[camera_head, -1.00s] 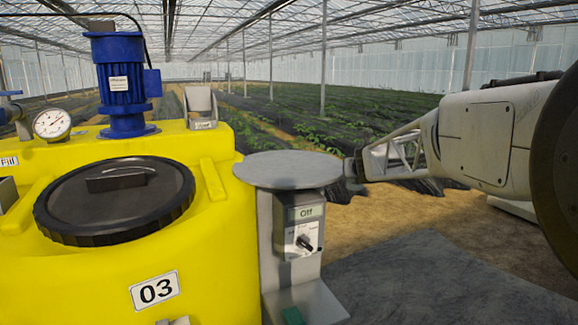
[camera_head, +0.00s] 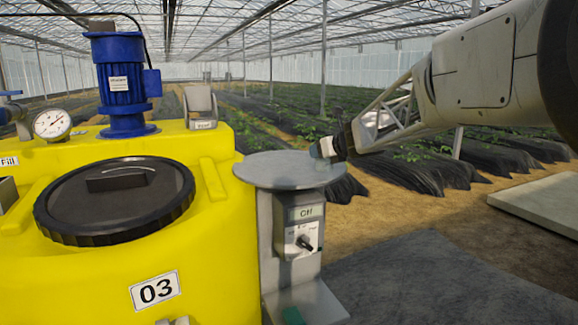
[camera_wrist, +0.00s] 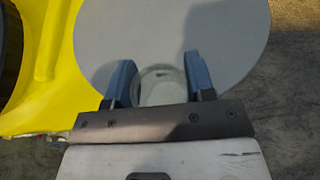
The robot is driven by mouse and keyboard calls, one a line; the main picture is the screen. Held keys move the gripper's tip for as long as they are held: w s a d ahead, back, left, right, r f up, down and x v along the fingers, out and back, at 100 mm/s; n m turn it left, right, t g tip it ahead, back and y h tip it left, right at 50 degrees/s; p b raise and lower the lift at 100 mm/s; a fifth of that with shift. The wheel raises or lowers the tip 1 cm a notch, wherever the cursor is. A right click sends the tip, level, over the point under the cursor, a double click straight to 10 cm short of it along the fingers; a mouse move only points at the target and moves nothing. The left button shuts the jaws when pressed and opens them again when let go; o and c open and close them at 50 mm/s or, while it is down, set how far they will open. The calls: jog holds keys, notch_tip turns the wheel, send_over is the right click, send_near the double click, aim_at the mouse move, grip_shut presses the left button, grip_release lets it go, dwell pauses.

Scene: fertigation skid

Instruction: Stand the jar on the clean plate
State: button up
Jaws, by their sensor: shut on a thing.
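The clean plate (camera_head: 275,172) is a bare round grey disc on top of a grey stand, right of the yellow tank. It also fills the top of the wrist view (camera_wrist: 175,30). My gripper (camera_head: 326,149) is at the plate's right edge in the head view, slightly above its surface. In the wrist view my gripper (camera_wrist: 160,68) has its two blue fingers shut on a pale, see-through round jar (camera_wrist: 162,88). The jar overlaps the plate's near edge there. Its lower part is hard to make out, and I cannot tell whether it touches the plate.
The yellow tank (camera_head: 215,255) with a black lid (camera_head: 115,205) and blue motor (camera_head: 122,85) stands left of the plate. A switch box (camera_head: 303,235) sits under the plate. Open ground lies to the right.

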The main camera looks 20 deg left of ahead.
jog(key=shift+s+a+r+n+g+y, duration=0.3)
jog(key=shift+s+a+n+g, duration=0.15)
jog(key=shift+s+a, duration=0.15)
jog(key=shift+s+a+r+n+g+y, duration=0.25)
jog(key=shift+s+a+n+g, duration=0.2)
jog(key=shift+s+n+g, duration=0.1)
jog(key=shift+s+a+r+n+g+y, duration=0.3)
jog(key=shift+s+a+n+g, duration=0.1)
jog(key=shift+s+a, duration=0.2)
jog(key=shift+w, duration=0.1)
jog(key=shift+w+a+f, duration=0.25)
jog(key=shift+w+a, duration=1.1)
jog(key=shift+w, duration=0.95)
jog(key=shift+w+a+f, duration=0.25)
jog(key=shift+w+a, duration=1.05)
jog(key=shift+w, duration=0.95)
jog(key=shift+w+a+f, duration=0.25)
jog(key=shift+w+a, duration=1.1)
jog(key=shift+w, duration=0.95)
jog(key=shift+f, duration=1.75)
jog(key=shift+f, duration=0.1)
jog(key=o, duration=0.9)
